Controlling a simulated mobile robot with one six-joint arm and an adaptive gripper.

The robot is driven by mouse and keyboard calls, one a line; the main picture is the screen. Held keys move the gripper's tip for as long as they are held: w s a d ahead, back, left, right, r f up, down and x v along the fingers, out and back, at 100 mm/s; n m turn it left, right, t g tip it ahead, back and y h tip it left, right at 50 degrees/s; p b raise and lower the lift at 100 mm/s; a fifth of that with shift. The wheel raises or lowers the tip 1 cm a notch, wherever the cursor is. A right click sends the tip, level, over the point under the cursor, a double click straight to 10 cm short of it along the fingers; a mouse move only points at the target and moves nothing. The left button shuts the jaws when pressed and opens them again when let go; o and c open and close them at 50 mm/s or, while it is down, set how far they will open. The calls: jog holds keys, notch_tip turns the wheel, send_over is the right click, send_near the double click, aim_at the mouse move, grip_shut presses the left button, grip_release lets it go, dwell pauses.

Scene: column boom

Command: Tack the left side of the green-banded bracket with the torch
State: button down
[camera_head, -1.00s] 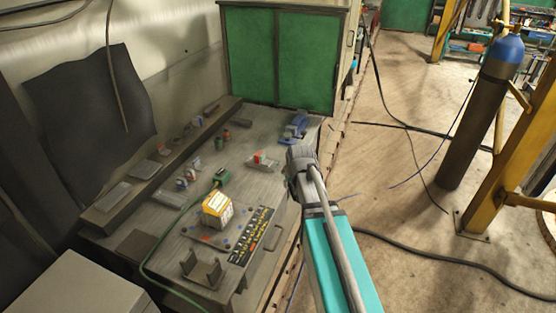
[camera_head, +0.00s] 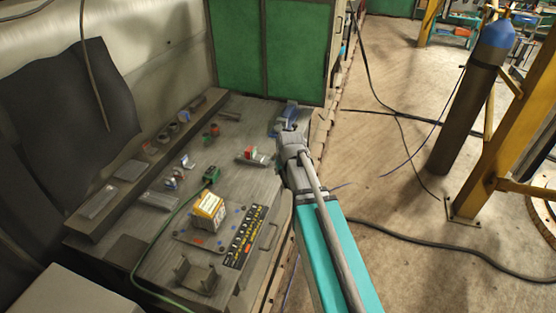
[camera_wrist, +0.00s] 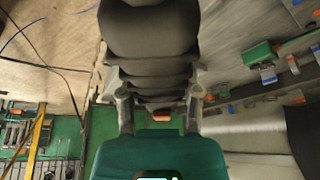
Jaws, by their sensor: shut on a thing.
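My gripper (camera_wrist: 160,108) shows in the wrist view as two grey metal fingers on either side of a dark ribbed body and a teal part. It is shut on what seems to be the torch, whose outline I cannot clearly separate from the gripper. In the head view the grey end of my arm is over the right edge of the worktable (camera_head: 235,135), close to a blue object (camera_head: 284,117). A dark U-shaped bracket (camera_head: 196,277) stands at the table's near end. I cannot make out a green band on it or tell which bracket is the green-banded one.
A yellow and white block (camera_head: 208,208) sits on a plate beside a dark labelled strip (camera_head: 244,238). A green cable runs to a green block (camera_head: 211,175). Small parts lie along a raised ledge. A green cabinet (camera_head: 295,50) closes the far end; a gas cylinder (camera_head: 465,120) stands right.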

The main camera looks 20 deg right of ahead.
jog(key=shift+w+a, duration=0.1)
jog(key=w+n, duration=0.4)
jog(key=w, duration=0.1)
jog(key=shift+w+d+f+n+b, duration=0.2)
jog(key=shift+d+f+n+b, duration=0.1)
jog(key=shift+f+n+b, duration=0.1)
jog(key=shift+w+n+y, duration=0.3)
jog(key=shift+w+n, duration=0.35)
jog(key=shift+n, duration=0.15)
jog(key=shift+f, duration=0.2)
jog(key=shift+w+b+x, duration=0.2)
jog(key=shift+b+x, duration=1.1)
jog(key=shift+x, duration=0.05)
jog(key=shift+w+b+x, duration=0.2)
jog(key=shift+b+x, duration=1.1)
jog(key=shift+x, duration=0.05)
jog(key=shift+w+a+f+b, duration=0.15)
jog(key=shift+w+f+b, duration=0.1)
jog(key=shift+f+b, duration=0.25)
jog(key=shift+r, duration=0.15)
dwell(0.9)
jog(key=shift+w+p+v, duration=0.2)
jog(key=shift+p+v, duration=1.9)
jog(key=shift+v, duration=0.05)
jog(key=shift+w+p+v, duration=0.15)
jog(key=shift+p+v, duration=1.9)
jog(key=shift+v, duration=0.15)
